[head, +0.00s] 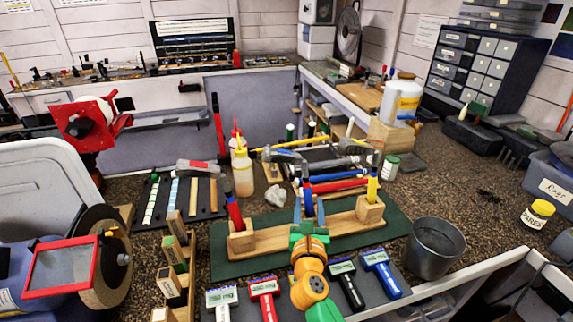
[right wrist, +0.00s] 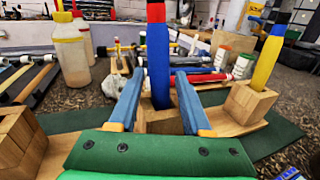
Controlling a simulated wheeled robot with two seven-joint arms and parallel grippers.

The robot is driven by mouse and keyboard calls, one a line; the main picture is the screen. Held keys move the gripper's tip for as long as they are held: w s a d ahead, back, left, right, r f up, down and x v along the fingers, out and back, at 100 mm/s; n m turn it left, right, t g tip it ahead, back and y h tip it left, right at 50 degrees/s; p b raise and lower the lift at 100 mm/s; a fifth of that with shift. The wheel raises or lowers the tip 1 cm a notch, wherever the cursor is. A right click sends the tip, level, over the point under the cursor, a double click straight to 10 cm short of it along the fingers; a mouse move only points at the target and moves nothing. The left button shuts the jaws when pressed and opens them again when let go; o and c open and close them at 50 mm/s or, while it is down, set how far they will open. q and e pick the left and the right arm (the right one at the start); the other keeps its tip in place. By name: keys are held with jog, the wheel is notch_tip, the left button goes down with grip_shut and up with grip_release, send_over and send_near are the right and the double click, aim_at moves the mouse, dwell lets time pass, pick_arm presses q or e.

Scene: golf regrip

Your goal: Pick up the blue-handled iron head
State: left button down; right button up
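The blue-handled iron head (head: 285,156) has a grey metal head on top of an upright handle. It stands in the middle of a wooden rack (head: 275,231) between a red-handled and a yellow-handled one. In the right wrist view its blue handle (right wrist: 158,65) shows a red band near the top; the head is out of the frame. My right gripper (head: 308,205) is open, with one blue finger on each side of the handle. In the right wrist view the fingertips (right wrist: 159,75) show small gaps to the handle. My left gripper is not in view.
The red-handled iron head (head: 195,166) and the yellow-handled one (head: 358,148) stand close on either side. A green mat (head: 400,230) lies under the rack. Several labelled tools lie in front. A metal bucket (head: 434,248) stands right, and a glue bottle (head: 241,166) behind left.

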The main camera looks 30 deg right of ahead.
jog(key=shift+s+a+r, duration=0.1)
jog(key=shift+s, duration=0.05)
jog(key=c, duration=0.3)
grip_shut()
jog(key=shift+r, duration=0.1)
